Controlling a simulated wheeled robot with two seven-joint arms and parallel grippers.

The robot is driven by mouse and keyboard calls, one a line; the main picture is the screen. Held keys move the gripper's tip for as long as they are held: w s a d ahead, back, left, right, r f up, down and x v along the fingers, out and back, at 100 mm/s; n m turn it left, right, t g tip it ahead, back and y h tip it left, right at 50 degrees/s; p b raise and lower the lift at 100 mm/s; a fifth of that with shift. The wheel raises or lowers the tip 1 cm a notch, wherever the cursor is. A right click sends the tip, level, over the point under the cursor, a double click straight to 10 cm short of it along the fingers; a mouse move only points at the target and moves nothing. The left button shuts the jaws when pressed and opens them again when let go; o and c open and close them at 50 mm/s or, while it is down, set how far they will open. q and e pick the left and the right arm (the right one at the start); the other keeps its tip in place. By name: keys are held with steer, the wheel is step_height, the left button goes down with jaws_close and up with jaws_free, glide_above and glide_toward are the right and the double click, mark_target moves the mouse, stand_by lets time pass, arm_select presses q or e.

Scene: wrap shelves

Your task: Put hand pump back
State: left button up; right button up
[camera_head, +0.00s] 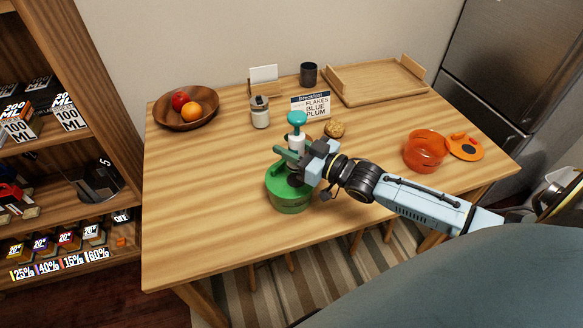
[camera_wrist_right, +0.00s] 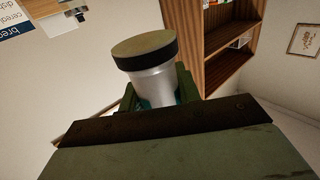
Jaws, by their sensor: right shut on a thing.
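The hand pump (camera_head: 297,119) has a teal top and a pale body. In the head view it stands roughly upright in my right gripper (camera_head: 295,158), over a green round container (camera_head: 288,197). The right gripper is shut on the pump's body. In the right wrist view, its green fingers (camera_wrist_right: 156,98) hold a silvery cylinder with a dark round end (camera_wrist_right: 145,48). The gripper hides part of the pump and the container's top, so I cannot tell whether the pump touches the container. My left gripper is not in view.
The wooden table (camera_head: 200,240) holds a fruit bowl (camera_head: 186,122), a jar (camera_head: 260,118), a label card (camera_head: 310,106), a dark cup (camera_head: 308,74), a tray (camera_head: 375,95), an orange bowl (camera_head: 425,155) and its orange lid (camera_head: 464,150). The front-left tabletop is clear. Shelves (camera_head: 105,100) stand left.

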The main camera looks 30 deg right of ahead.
steer(key=shift+f, duration=2.65)
steer(key=shift+b, duration=0.3)
steer(key=shift+f, duration=0.2)
steer(key=o, duration=1.1)
